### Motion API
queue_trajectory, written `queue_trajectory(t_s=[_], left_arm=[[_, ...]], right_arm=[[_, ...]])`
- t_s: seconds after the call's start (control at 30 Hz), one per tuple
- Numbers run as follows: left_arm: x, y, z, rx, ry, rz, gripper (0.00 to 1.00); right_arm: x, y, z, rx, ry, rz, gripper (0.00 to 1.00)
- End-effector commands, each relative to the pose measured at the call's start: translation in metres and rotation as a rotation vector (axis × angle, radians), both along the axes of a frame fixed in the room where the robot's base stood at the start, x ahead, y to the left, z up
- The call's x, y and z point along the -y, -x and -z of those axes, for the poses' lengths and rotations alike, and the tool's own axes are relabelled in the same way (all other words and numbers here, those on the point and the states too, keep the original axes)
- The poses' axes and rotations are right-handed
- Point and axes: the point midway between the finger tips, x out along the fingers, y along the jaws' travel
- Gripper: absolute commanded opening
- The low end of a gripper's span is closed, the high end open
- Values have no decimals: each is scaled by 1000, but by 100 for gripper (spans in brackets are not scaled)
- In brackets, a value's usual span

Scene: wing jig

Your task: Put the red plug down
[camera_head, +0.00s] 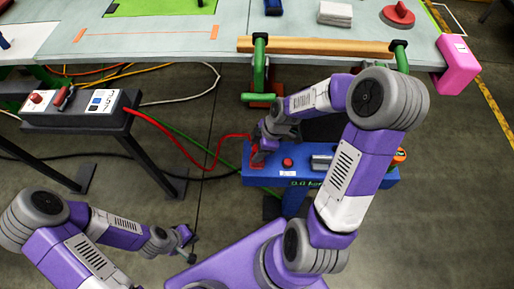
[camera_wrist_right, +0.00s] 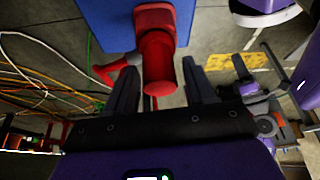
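The red plug (camera_head: 257,158) is at the left end of the blue bench (camera_head: 330,177), with a red cable (camera_head: 205,165) running to it. In the right wrist view the plug (camera_wrist_right: 158,62) stands out from a red base on the blue surface. My right gripper (camera_head: 263,147) is at the plug. In the wrist view its two dark fingers (camera_wrist_right: 162,92) are apart, one on either side of the plug, with visible gaps, so it looks open. My left gripper (camera_head: 184,242) is low at the left, away from the bench; its opening is too small to judge.
A red button (camera_head: 288,162) and a grey metal part (camera_head: 321,162) sit on the bench right of the plug. A control box (camera_head: 75,108) stands at the left. The large table (camera_head: 170,45) with green clamps (camera_head: 259,70) and a wooden bar (camera_head: 320,47) lies behind.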

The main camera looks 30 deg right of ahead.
Motion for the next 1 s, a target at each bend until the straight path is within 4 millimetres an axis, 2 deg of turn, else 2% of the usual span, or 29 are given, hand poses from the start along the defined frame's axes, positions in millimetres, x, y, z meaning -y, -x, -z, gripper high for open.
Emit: queue_trajectory(t_s=[0.3, 0.47, 0.57, 0.8, 1.0], left_arm=[[0, 0, -1, 0, 0, 0, 0], [0, 0, -10, 0, 0, 0, 0], [0, 0, -18, 0, 0, 0, 0], [0, 0, -39, 0, 0, 0, 0], [0, 0, -49, 0, 0, 0, 0]], right_arm=[[0, 0, -1, 0, 0, 0, 60], [0, 0, -11, 0, 0, 0, 60], [6, 1, -28, 5, 3, 5, 60], [25, 10, -80, 4, 3, 4, 60], [37, 16, -111, 2, 2, 2, 60]])
